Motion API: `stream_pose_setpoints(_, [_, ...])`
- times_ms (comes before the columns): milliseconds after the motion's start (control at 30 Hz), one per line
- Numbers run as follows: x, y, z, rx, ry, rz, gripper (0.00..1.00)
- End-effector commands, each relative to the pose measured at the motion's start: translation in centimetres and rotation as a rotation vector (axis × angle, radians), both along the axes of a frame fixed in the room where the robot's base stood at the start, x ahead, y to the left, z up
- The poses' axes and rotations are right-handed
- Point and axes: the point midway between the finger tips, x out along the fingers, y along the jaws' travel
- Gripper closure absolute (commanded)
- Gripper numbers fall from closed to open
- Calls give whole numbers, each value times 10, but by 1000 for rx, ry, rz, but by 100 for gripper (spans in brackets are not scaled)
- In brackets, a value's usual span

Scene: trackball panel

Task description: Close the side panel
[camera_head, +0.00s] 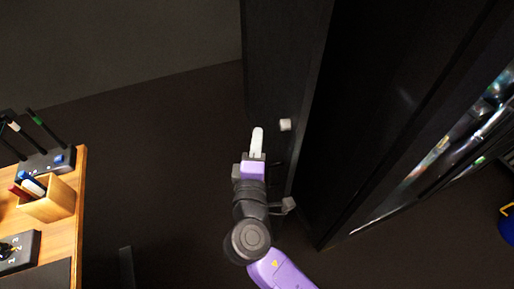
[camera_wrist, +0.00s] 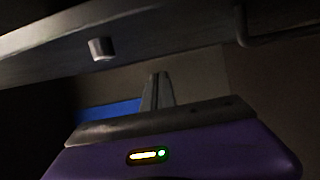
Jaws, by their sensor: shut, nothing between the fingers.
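A tall dark panel (camera_head: 285,60) stands on edge at the top centre of the head view, at the left of a black cabinet (camera_head: 390,110); I take it for the side panel. A small pale knob (camera_head: 285,124) sits on its left face. The panel appears swung out, but its hinge and exact angle are too dark to tell. My gripper (camera_head: 257,137) is shut and empty, just left of the knob and seemingly apart from it. In the wrist view my fingers (camera_wrist: 157,90) are together, below a grey panel edge (camera_wrist: 180,25) with a knob (camera_wrist: 101,48).
A wooden desk (camera_head: 65,225) at the left holds a pen box (camera_head: 47,199) and a router (camera_head: 47,162). Lit parts (camera_head: 470,135) show inside the cabinet's right side. A blue object (camera_head: 507,226) is at the right edge. Dark floor (camera_head: 155,150) left of my gripper is clear.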

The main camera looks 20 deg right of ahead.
Motion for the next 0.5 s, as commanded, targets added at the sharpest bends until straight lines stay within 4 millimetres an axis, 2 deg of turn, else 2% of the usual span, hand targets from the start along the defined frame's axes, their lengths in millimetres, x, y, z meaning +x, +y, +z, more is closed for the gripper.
stream_pose_setpoints(233, [43,-22,1,1,0,-2,100])
stream_pose_setpoints(300, [37,-35,0,0,2,-2,100])
stream_pose_setpoints(500, [32,-54,0,1,0,1,100])
